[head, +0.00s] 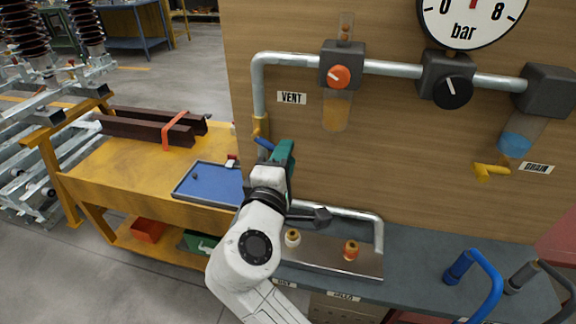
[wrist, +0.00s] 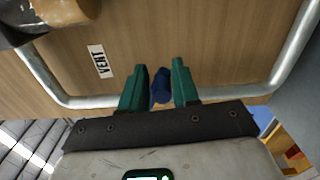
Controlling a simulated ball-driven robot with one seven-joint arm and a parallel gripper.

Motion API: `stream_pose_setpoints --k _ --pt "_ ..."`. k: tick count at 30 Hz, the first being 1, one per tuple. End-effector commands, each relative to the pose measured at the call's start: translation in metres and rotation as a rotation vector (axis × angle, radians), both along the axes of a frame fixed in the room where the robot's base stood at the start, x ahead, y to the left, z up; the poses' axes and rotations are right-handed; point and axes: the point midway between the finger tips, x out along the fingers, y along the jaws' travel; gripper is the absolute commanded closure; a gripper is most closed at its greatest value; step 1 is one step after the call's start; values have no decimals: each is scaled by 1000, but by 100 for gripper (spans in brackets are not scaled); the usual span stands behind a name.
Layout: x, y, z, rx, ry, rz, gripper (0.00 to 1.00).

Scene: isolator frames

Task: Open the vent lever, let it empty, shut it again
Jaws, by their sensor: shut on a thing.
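The vent lever (head: 264,143) is a blue handle by a yellow fitting (head: 261,126) on the left vertical pipe, below and left of the VENT label (head: 291,97). My gripper (head: 282,152) has green fingers and is shut on this lever; part of it sticks out to the left. In the wrist view the blue lever (wrist: 161,86) sits between the two fingers of my gripper (wrist: 159,72). Its far end and pivot are hidden there. An orange knob (head: 339,76) is on a dark block above a clear tube (head: 336,112) with orange contents.
A pressure gauge (head: 470,15), cut off at the top, shows a red needle near upright. A black knob (head: 453,92) and a yellow handle (head: 490,170) by the DRAIN label are right. A steel tray (head: 335,262) lies below; a yellow bench (head: 115,165) stands left.

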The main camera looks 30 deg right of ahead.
Motion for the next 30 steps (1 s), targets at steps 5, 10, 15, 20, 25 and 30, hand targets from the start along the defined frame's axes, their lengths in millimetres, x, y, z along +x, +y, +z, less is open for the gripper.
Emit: stream_pose_setpoints --k 5,10,15,20,25,30 --pt "6 8 -23 124 -100 8 100" --pt "11 14 -31 243 -210 9 100" --pt "17 21 -36 361 -320 10 100" --pt "23 27 -41 472 -421 10 100" --pt "29 34 -42 581 -522 12 100" --pt "34 40 -42 671 -605 13 100"
